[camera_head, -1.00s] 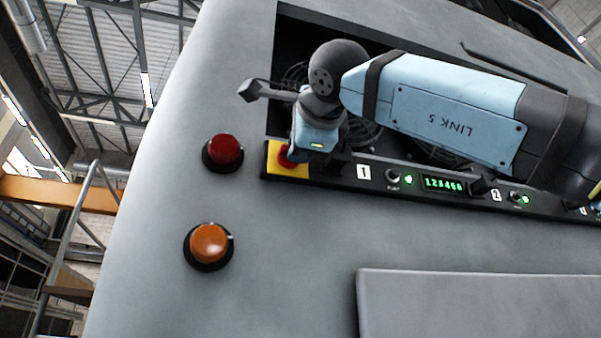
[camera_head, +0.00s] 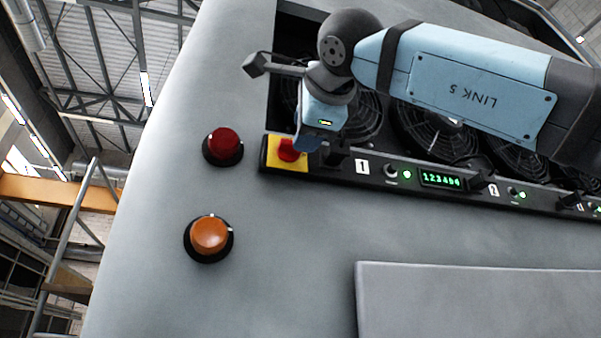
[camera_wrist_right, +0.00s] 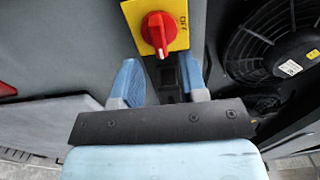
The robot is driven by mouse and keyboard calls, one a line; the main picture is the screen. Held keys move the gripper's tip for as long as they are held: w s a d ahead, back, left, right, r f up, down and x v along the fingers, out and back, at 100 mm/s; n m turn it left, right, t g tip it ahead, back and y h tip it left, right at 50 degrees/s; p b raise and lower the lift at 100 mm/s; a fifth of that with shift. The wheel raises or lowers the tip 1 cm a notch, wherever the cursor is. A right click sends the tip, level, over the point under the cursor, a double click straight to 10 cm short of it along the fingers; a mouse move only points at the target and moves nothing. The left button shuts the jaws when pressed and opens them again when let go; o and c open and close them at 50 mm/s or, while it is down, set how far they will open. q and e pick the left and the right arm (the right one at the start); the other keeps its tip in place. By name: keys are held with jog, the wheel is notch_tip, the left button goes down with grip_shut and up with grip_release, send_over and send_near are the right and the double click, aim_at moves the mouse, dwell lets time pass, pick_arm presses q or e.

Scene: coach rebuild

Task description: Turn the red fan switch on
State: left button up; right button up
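The red fan switch (camera_head: 289,150) is a red rotary knob on a yellow square plate at the left end of the black panel strip. In the right wrist view the knob (camera_wrist_right: 158,29) shows whole, with dark lettering on the plate beside it. My right gripper (camera_head: 309,140) is just right of the knob in the head view and covers part of the plate. In the wrist view its two blue fingers (camera_wrist_right: 162,82) stand apart with nothing gripped. The knob lies beyond the gap between them; contact is not visible. My left gripper is not in view.
A red button (camera_head: 223,144) and an orange button (camera_head: 209,236) are on the grey body at left. The strip continues right with small switches, green lamps and a green display (camera_head: 441,180). Fans (camera_head: 440,125) sit in the recess above. A raised grey panel (camera_head: 480,300) is below.

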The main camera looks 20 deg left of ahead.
jog(key=b+v, duration=0.2)
jog(key=v, duration=0.8)
jog(key=shift+d, duration=0.2)
jog(key=shift+s, duration=0.15)
